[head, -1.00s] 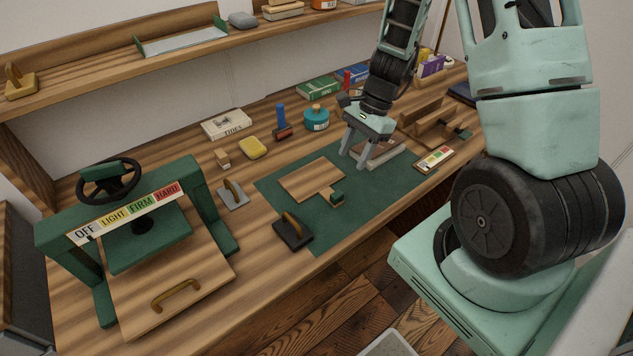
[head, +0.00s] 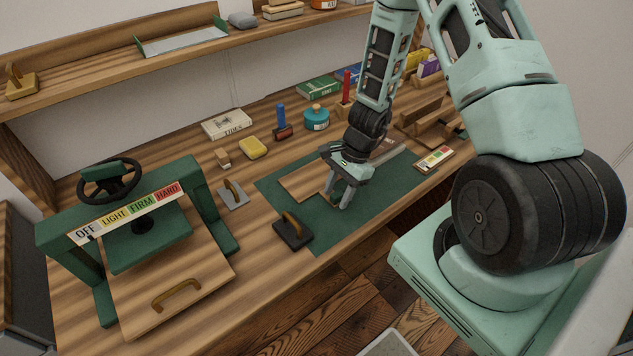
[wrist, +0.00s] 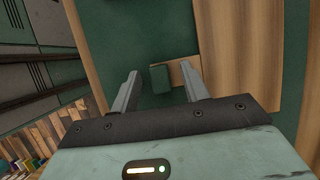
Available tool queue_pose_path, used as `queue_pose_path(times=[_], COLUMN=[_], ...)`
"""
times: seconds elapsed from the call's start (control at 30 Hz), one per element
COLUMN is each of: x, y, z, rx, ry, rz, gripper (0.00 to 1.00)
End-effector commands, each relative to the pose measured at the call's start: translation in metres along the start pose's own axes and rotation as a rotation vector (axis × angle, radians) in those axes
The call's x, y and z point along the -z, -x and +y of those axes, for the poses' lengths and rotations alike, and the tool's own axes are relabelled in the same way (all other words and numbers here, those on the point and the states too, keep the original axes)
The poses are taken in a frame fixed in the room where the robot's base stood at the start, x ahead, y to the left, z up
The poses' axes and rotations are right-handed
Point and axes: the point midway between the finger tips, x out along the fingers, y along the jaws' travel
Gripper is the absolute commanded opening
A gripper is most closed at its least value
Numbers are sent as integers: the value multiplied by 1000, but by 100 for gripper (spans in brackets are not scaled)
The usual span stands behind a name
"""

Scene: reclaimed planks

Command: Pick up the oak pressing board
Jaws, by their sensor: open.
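The oak pressing board (head: 303,182) appears to be the flat wooden board lying on the green mat (head: 380,200), with a short tab ending in a green block. In the wrist view, the board (wrist: 228,50) is at the right, and the green block (wrist: 160,79) with part of the tab shows between the fingers. My gripper (head: 337,198) is open, pointing down over the tab end. It also shows in the wrist view (wrist: 160,73), with one finger on each side of the block. It grips nothing; whether the fingers touch the block I cannot tell.
A black block with a brass handle (head: 293,231) sits at the mat's front left edge. A green press (head: 98,262) stands on the left with a handled wooden board (head: 200,270). A label strip (head: 434,160) lies right. Several items line the back.

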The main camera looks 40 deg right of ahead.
Motion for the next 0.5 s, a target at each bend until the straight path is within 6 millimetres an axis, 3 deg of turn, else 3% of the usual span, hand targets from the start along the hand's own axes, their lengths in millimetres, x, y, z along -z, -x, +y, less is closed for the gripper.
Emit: queue_pose_path(times=[0.17, 0.33, 0.5], x=[0, 0, 0], y=[0, 0, 0], z=[0, 0, 0], rx=[0, 0, 0], ry=[0, 1, 1], rz=[0, 0, 0], gripper=[45, 1, 0])
